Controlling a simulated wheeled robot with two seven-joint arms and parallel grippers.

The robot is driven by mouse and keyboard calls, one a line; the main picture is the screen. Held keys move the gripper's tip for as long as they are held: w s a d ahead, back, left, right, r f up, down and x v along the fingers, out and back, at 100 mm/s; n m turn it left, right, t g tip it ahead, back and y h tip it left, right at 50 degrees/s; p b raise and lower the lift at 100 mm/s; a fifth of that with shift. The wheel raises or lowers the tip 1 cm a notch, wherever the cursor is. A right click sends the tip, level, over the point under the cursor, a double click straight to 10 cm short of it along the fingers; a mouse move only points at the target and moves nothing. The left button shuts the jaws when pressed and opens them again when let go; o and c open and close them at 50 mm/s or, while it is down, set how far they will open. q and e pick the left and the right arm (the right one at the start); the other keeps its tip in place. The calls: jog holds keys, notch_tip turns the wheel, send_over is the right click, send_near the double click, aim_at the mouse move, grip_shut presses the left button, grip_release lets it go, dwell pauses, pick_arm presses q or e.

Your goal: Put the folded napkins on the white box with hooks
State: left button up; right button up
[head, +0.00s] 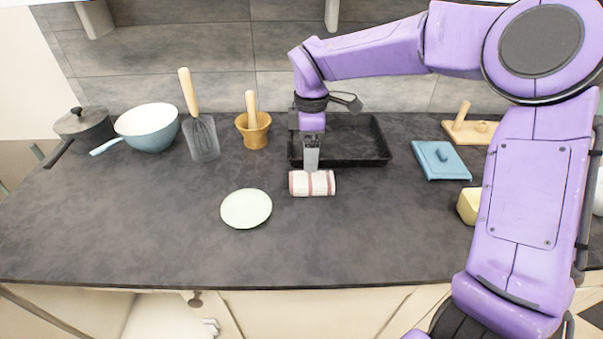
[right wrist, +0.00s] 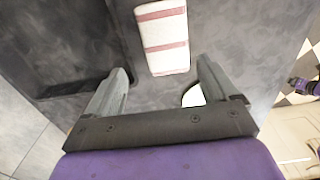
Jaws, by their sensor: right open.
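One folded napkin (head: 312,183), white with red stripes, lies on the dark countertop, in front of the black tray. It also shows in the right wrist view (right wrist: 163,40), beyond the fingertips and between their lines. My right gripper (head: 311,165) points down just behind the napkin, open and empty. In the right wrist view its two fingers (right wrist: 164,82) are spread apart with bare counter between them. I cannot tell its exact height above the counter. My left gripper is not in view. No white box with hooks can be made out in these views.
A black tray (head: 378,157) lies behind the napkin, under my right arm. A pale plate (head: 246,208) is at front left. A mortar (head: 254,130), spatula (head: 203,138), blue bowl (head: 148,130) and pot (head: 84,128) stand at back left. A blue board (head: 440,161) lies right.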

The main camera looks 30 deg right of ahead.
aim_at(312, 179)
jog(key=shift+s+f+p, duration=0.55)
jog(key=shift+s+f, duration=0.65)
jog(key=shift+s, duration=0.05)
jog(key=f, duration=0.1)
jog(key=w+f, duration=0.1)
jog(key=f, duration=0.1)
jog(key=f+p, duration=0.1)
jog(key=f, duration=0.1)
jog(key=shift+w, duration=0.4)
jog(key=shift+s+r, duration=0.15)
jog(key=shift+s, duration=0.3)
jog(key=shift+w, duration=0.15)
jog(key=c, duration=0.8)
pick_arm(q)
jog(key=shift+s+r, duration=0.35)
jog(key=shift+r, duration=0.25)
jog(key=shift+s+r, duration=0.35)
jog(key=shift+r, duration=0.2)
